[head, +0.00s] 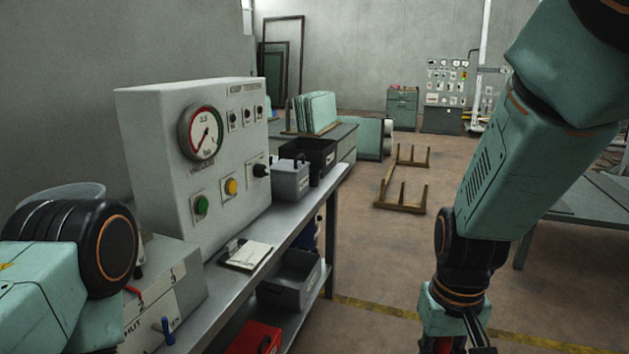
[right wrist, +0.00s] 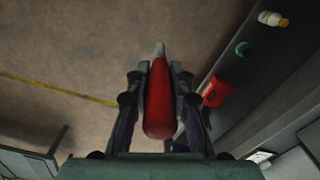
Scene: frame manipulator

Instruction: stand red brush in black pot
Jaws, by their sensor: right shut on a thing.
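The red brush (right wrist: 159,103) is held between the fingers of my right gripper (right wrist: 160,75) in the right wrist view, its pale narrow tip pointing away from the wrist. A small dark upright shape (head: 315,174) on the bench by the black bin may be the black pot; I cannot tell for sure. My left arm shows at lower left, but its gripper is out of view.
A grey gauge panel (head: 180,150) stands on the metal bench (head: 290,235). A grey bin (head: 291,180), a black bin (head: 325,150) and a clipboard (head: 246,254) are on it. A lower shelf holds another grey bin (head: 290,283) and a red box (head: 257,339). Open floor lies right of the bench.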

